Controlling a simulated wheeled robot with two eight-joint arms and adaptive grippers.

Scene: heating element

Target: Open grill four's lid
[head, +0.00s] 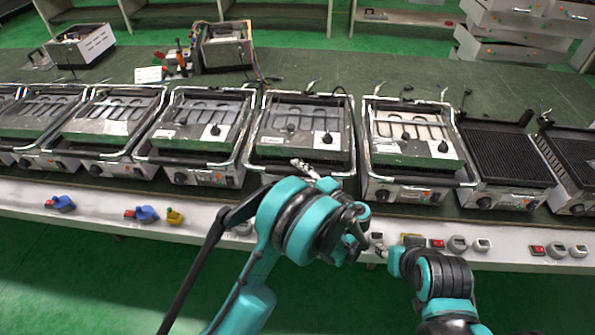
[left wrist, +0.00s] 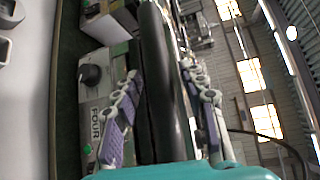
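Grill four (head: 300,135) is the middle grill of the row in the head view, with a dark frame and front handle bar. In the left wrist view its front panel (left wrist: 97,123) shows the label "FOUR" beside a black knob. The black handle bar (left wrist: 165,75) runs between the fingers of my left gripper (left wrist: 163,100). The fingers stand apart on either side of the bar, with a gap showing on the left. In the head view my left gripper (head: 303,167) is at the grill's front edge. My right gripper (head: 379,251) is low in front of the table, small and partly hidden.
Similar grills stand close on both sides, such as one on the right (head: 412,140) and one on the left (head: 200,130). Knobs and switches (head: 458,243) line the table's front ledge. Opened units (head: 222,45) stand at the back of the green tabletop (head: 350,72).

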